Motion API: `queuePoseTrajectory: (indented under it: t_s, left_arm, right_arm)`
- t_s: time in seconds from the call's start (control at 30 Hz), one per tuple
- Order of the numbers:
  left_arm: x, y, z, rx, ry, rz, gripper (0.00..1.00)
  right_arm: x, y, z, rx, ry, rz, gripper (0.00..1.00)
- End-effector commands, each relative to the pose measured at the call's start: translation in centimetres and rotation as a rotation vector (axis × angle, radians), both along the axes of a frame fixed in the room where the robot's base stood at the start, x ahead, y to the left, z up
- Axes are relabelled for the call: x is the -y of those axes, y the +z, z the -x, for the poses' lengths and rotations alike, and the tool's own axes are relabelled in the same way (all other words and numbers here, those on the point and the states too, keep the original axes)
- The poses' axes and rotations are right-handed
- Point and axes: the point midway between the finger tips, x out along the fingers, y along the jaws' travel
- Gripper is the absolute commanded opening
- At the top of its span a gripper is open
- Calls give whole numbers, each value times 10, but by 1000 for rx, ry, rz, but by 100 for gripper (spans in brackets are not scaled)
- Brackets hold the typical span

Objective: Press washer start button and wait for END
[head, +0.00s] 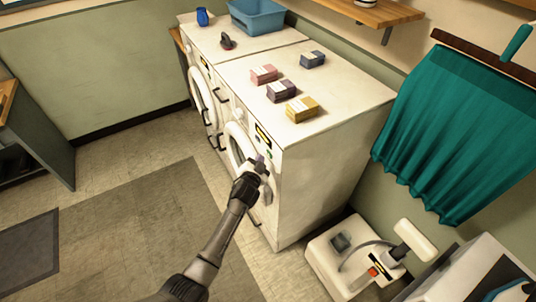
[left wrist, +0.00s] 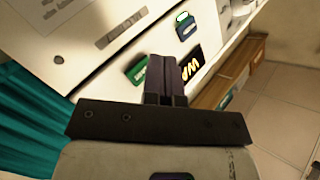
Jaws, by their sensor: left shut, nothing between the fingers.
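The nearer white washer (head: 324,175) stands with its front to the left in the head view. A dark display with yellow marks (head: 263,135) is on its front panel; the display also shows in the left wrist view (left wrist: 192,64), its marks too unclear to read. A green button (head: 269,155) sits below the display, and it shows beside the fingers in the left wrist view (left wrist: 137,69). My left gripper (head: 262,162) is shut and empty, its fingertips close to the panel beside the green button. I cannot tell whether they touch. My right gripper is out of view.
A second white machine (head: 240,48) adjoins, with a blue basin (head: 257,17) on top. Several small boxes, one yellow (head: 302,109), lie on the nearer washer. A white device with a red button (head: 375,271) stands to its right. The floor at left is open.

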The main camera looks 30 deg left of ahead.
Motion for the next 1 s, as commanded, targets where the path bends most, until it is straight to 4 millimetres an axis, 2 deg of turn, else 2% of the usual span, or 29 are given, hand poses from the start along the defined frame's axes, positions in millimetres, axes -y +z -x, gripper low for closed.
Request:
queuePoseTrajectory:
  t_s: [0.2,0.6,1.0]
  left_arm:
    - [-10,3,19,-2,2,-2,0]
    - [-23,1,48,-2,1,-1,0]
    - [-25,0,51,0,0,-1,0]
  right_arm:
    - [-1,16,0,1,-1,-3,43]
    - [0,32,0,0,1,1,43]
    - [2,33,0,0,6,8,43]
